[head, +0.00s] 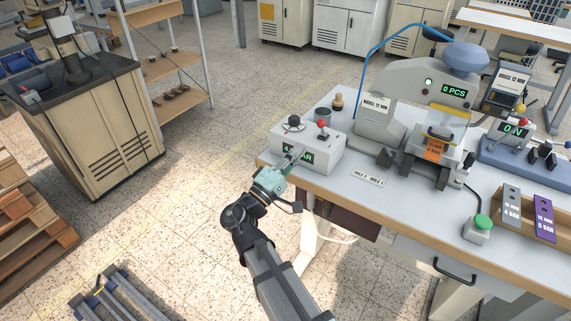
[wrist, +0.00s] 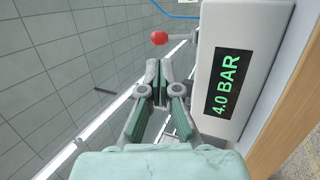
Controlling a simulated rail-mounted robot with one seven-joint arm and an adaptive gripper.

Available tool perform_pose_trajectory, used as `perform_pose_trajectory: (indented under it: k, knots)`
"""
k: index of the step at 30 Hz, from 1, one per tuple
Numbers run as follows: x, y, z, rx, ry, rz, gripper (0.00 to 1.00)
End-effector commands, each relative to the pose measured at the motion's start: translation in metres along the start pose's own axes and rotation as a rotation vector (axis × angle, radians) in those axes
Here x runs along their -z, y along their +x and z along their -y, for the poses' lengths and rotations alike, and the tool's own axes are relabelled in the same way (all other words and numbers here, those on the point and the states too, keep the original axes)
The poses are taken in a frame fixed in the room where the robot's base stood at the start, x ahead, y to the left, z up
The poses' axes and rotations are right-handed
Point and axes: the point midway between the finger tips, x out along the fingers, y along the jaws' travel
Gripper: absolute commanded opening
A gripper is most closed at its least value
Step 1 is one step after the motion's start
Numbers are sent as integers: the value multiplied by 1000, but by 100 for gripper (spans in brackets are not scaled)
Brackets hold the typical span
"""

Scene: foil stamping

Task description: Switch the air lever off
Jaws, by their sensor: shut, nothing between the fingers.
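The air lever (head: 321,124) has a red knob on a short grey stem and sits on top of the white air box (head: 318,150). In the wrist view the red knob (wrist: 159,38) lies just beyond my fingertips, its stem running right toward the box. My gripper (head: 298,151) is in front of the box's front face and hides part of its green readout. In the wrist view my gripper (wrist: 163,64) is shut and empty, beside the box face, whose readout (wrist: 227,85) says 4.0 BAR. No contact with the lever is visible.
A round dial (head: 293,122) sits on the box left of the lever. A wooden-handled stamp (head: 337,102) stands behind. The stamping press (head: 415,100) is to the right, with a green button (head: 482,222) at the table (head: 400,205) front. Open floor lies left of the table.

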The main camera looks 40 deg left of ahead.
Motion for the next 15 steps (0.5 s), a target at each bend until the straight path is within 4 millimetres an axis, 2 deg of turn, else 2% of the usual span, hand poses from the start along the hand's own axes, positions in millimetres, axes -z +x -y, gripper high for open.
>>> perform_pose_trajectory:
  k: [1,6,10,15]
  knots:
    - [0,12,-1,-1,0,3,0]
    - [0,41,0,0,-1,2,0]
    - [0,56,0,0,0,2,0]
    - [0,66,0,0,0,0,0]
